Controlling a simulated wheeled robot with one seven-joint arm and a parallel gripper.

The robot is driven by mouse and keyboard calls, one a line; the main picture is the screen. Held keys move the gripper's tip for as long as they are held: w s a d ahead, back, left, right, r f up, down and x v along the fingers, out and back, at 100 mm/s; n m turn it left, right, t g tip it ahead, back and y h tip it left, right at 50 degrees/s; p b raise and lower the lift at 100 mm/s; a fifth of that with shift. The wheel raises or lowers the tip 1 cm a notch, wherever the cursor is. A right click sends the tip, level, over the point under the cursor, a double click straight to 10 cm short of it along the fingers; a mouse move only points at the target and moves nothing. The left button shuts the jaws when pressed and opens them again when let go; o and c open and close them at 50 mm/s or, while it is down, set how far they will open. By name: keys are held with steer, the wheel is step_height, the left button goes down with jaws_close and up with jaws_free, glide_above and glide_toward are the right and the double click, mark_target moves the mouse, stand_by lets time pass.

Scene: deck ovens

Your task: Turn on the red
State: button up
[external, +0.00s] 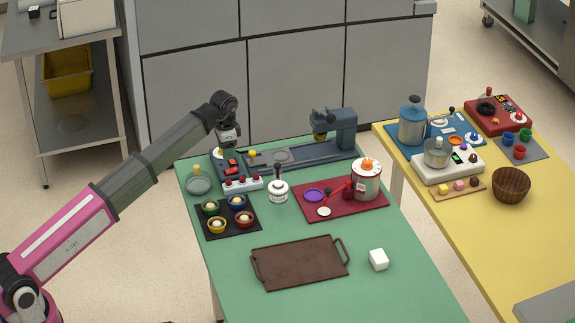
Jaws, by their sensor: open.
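My gripper (229,146) points down at the back left of the green table, close above a dark panel (231,168) with red switches. Its jaws are open, though the fingers are small and partly hidden here. A white strip (243,185) with several red knobs lies just in front of the panel. A red appliance (497,113) with dark and white fittings sits at the back of the yellow table, far from my gripper. I cannot tell whether any switch is on.
A black mat (228,231) with several coloured bowls, a white jar (278,190), a brown tray (300,262) and a white cube (378,260) are on the green table (400,300). Its front is mostly clear.

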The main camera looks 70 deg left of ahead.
mark_target(228, 172)
step_height(228, 172, down, 7)
steer(key=shift+f, duration=0.15)
stand_by(0.4)
